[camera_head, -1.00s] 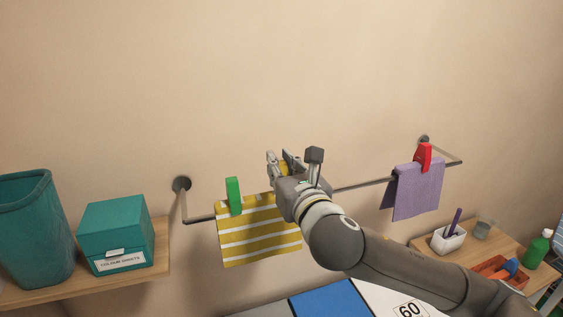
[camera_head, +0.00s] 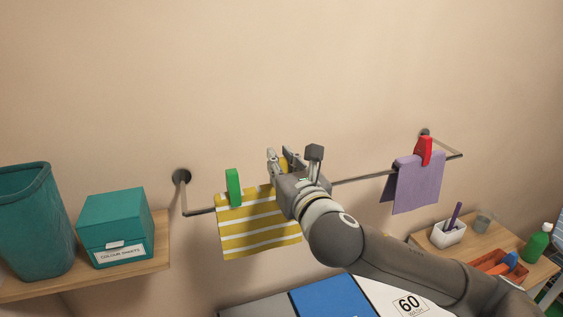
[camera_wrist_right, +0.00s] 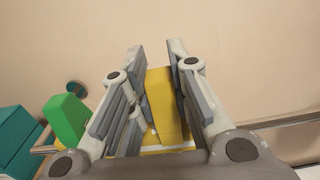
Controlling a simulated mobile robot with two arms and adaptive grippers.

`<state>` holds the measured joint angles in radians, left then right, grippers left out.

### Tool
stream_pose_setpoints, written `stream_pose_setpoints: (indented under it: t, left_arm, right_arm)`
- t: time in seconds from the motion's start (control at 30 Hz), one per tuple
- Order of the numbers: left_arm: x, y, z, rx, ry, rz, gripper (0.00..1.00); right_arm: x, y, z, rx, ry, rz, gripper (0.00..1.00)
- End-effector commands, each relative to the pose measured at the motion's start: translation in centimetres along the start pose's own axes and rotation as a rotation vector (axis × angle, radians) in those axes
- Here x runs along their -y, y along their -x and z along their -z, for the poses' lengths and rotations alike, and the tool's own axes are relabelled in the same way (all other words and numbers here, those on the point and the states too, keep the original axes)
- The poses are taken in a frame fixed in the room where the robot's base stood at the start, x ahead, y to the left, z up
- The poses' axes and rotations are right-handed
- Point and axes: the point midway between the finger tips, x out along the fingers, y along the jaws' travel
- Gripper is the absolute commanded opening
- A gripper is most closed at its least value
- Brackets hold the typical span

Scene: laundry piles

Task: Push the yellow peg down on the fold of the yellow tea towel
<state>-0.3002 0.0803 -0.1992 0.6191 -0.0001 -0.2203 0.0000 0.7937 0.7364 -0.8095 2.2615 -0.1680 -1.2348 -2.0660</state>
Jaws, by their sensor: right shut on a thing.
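The yellow-and-white striped tea towel (camera_head: 258,231) hangs folded over the wall rail. My right gripper (camera_head: 283,160) is at the right part of its fold, and its arm hides that side. In the right wrist view my right gripper (camera_wrist_right: 160,95) is shut on the yellow peg (camera_wrist_right: 165,103), which stands between the fingers. A strip of towel (camera_wrist_right: 168,150) shows below the peg. I cannot tell whether the peg's lower end is on the fold. A green peg (camera_head: 233,188) is on the left of the fold. My left gripper is out of view.
The rail (camera_head: 360,178) runs to the right, where a purple cloth (camera_head: 417,187) hangs under a red peg (camera_head: 423,151). On the left shelf stand a teal bin (camera_head: 38,225) and a teal box (camera_head: 113,222). The wall above is clear.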

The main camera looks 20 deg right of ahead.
Motion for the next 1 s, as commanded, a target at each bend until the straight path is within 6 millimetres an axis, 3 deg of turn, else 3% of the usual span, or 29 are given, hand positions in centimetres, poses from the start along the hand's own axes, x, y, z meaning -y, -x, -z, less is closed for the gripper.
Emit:
stream_pose_setpoints:
  t: [0.77, 0.8, 1.0]
  left_arm:
    - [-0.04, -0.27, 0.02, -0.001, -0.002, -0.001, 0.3]
    - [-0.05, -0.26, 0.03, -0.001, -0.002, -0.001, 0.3]
    - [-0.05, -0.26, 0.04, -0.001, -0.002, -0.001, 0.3]
  right_arm:
    - [0.01, 0.0, 0.9, 0.0, 0.001, 0.0, 0.04]
    - [0.01, 0.0, 0.9, 0.0, 0.001, 0.0, 0.21]
    - [0.01, 0.0, 0.9, -0.001, 0.001, 0.0, 0.43]
